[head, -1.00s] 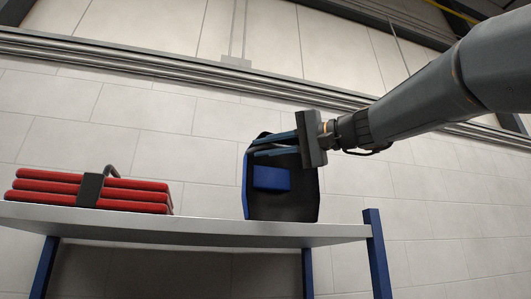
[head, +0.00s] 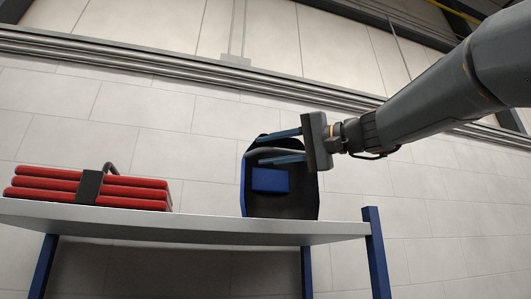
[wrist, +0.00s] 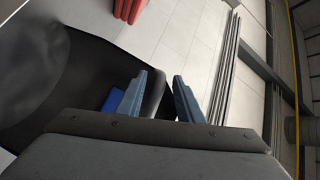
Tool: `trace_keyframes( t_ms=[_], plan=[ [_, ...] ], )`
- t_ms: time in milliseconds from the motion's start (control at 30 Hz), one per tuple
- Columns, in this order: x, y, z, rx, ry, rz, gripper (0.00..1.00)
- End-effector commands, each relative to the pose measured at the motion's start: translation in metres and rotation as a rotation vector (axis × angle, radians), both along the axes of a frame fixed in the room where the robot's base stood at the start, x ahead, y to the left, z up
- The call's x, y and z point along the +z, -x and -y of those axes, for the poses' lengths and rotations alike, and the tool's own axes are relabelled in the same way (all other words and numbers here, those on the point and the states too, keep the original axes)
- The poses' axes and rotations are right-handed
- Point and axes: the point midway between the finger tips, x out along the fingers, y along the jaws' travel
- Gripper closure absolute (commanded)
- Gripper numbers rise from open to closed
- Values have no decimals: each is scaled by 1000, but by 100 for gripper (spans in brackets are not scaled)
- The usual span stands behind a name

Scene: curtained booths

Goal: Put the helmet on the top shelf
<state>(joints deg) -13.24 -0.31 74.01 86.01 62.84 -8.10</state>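The helmet (head: 285,206) is a black shell with a blue block on its near face. It stands upright on the top shelf (head: 215,228), toward the right end. My gripper (head: 282,147) reaches in from the right at the helmet's upper part. Its two blue fingers are spread apart, with a grey band of the helmet between them. In the wrist view the fingers (wrist: 160,95) are also apart, and the dark helmet shell (wrist: 85,85) fills the left side. Whether a finger still touches the band is unclear.
A bundle of red rolls with a dark strap (head: 90,188) lies on the left part of the shelf. A blue shelf post (head: 376,255) rises slightly above the shelf at the right end. A pale block wall stands behind. Shelf between bundle and helmet is clear.

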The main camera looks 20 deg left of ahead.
Motion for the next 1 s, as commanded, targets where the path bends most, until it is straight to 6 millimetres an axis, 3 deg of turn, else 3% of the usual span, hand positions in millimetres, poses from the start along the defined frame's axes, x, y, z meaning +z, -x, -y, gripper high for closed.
trace_keyframes(
  t_ms=[300, 500, 700, 1000],
  plan=[
    [-7, 14, 63, -5, -1, 2, 67],
    [-8, 22, 92, -3, 0, 2, 67],
    [-8, 26, 103, 0, 0, 0, 67],
    [-7, 26, 103, 1, 0, 0, 67]
  ],
)
